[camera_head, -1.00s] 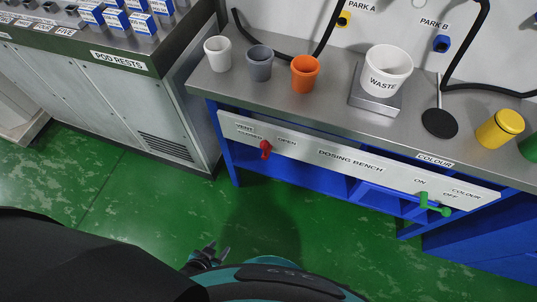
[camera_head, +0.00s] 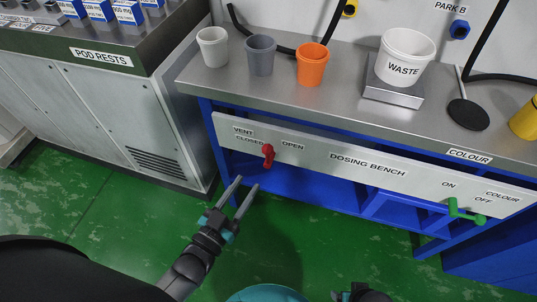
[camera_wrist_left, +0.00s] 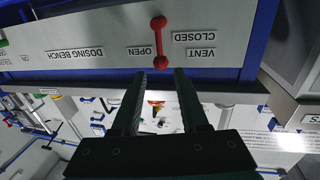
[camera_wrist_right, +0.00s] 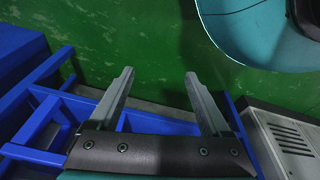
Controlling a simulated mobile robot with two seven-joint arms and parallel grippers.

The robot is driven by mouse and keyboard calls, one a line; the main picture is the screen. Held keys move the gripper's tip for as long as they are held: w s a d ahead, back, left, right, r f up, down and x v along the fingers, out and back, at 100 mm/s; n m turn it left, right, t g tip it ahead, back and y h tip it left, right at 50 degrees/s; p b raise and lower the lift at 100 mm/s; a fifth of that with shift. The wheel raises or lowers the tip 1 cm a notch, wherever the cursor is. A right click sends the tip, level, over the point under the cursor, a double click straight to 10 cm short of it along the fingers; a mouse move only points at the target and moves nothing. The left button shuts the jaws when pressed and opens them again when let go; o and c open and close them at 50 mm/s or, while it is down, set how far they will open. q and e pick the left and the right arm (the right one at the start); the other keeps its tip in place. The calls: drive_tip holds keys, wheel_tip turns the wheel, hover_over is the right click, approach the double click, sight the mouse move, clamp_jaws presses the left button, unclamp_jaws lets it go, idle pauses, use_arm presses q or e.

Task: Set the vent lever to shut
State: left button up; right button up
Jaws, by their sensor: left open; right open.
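The red vent lever (camera_head: 268,155) is on the front panel (camera_head: 340,162) of the dosing bench, between the CLOSED label on its left and the OPEN label on its right. Its handle hangs roughly straight down. My left gripper (camera_head: 247,184) is open and empty, a little below and in front of the lever. In the left wrist view, which is upside down, the lever (camera_wrist_left: 159,42) lies just beyond and between the fingertips (camera_wrist_left: 160,74), apart from them. My right gripper (camera_wrist_right: 158,76) is open and empty over the floor side; only its top shows at the head view's bottom edge.
A green colour lever (camera_head: 465,212) sits at the panel's right end. White, grey and orange cups (camera_head: 312,66) and a WASTE cup (camera_head: 404,58) on a scale stand on the bench top. The pod rests cabinet (camera_head: 95,100) is at left. Green floor is clear before the bench.

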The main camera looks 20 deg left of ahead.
sight(267, 156)
use_arm(q)
drive_tip(key=b+x, duration=0.2)
drive_tip(key=x, duration=0.7)
drive_tip(key=shift+w+d+f+b, duration=0.1)
drive_tip(key=shift+w+d+b, duration=0.05)
drive_tip(key=shift+w+b, duration=0.2)
drive_tip(key=shift+b+x, duration=0.3)
drive_tip(key=shift+x, duration=0.8)
use_arm(e)
drive_tip(key=w+a+r, duration=0.1)
drive_tip(key=w+r, duration=0.2)
drive_tip(key=r, duration=0.3)
drive_tip(key=shift+w+a+r+t, duration=0.2)
drive_tip(key=shift+r+t, duration=0.05)
drive_tip(key=shift+t, duration=0.15)
use_arm(q)
clamp_jaws()
